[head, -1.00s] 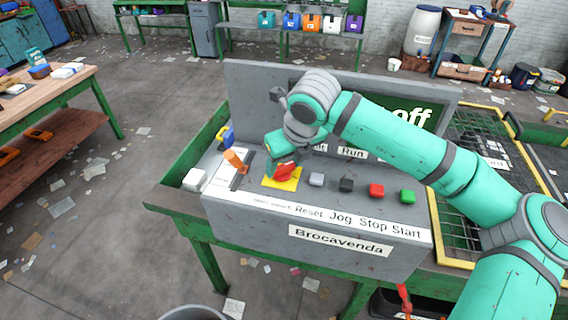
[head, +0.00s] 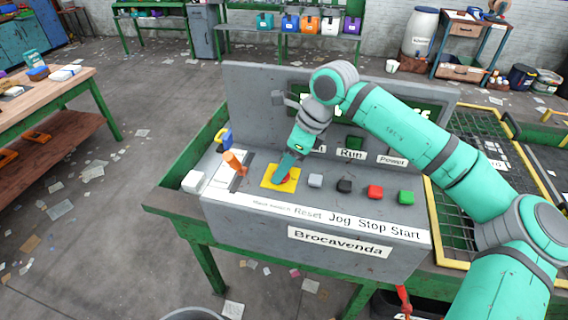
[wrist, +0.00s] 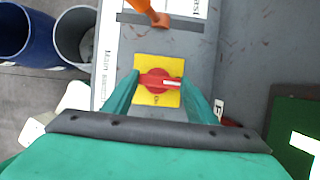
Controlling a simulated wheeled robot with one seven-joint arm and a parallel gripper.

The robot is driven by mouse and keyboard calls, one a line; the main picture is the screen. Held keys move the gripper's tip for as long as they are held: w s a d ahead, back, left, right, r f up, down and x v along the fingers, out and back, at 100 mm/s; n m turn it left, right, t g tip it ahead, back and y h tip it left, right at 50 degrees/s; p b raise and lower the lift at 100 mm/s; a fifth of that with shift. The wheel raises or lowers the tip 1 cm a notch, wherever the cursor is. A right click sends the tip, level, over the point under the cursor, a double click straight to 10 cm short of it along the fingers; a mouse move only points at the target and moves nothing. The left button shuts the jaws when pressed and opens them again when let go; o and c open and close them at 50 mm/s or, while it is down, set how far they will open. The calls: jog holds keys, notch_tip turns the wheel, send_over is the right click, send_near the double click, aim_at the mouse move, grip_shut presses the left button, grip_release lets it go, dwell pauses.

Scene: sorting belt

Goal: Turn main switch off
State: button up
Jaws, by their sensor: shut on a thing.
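The main switch is a red rotary knob (wrist: 160,82) on a yellow plate (wrist: 144,66), set in the top of the grey control console (head: 330,202). In the wrist view the knob's bar lies across the plate, with a white mark at its right end. My gripper (wrist: 160,86) is shut on the knob, one finger at each end of the bar. In the head view my gripper (head: 286,172) comes down on the yellow plate (head: 268,181) from above and hides most of the knob.
An orange-handled lever (head: 234,161) stands just left of the switch. The upright panel (head: 250,90) rises close behind.

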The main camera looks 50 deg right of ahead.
jog(key=shift+d, duration=0.1)
dwell(0.3)
jog(key=o, duration=1.1)
jog(key=shift+c, duration=0.2)
jog(key=v, duration=1.1)
jog(key=shift+f, duration=0.1)
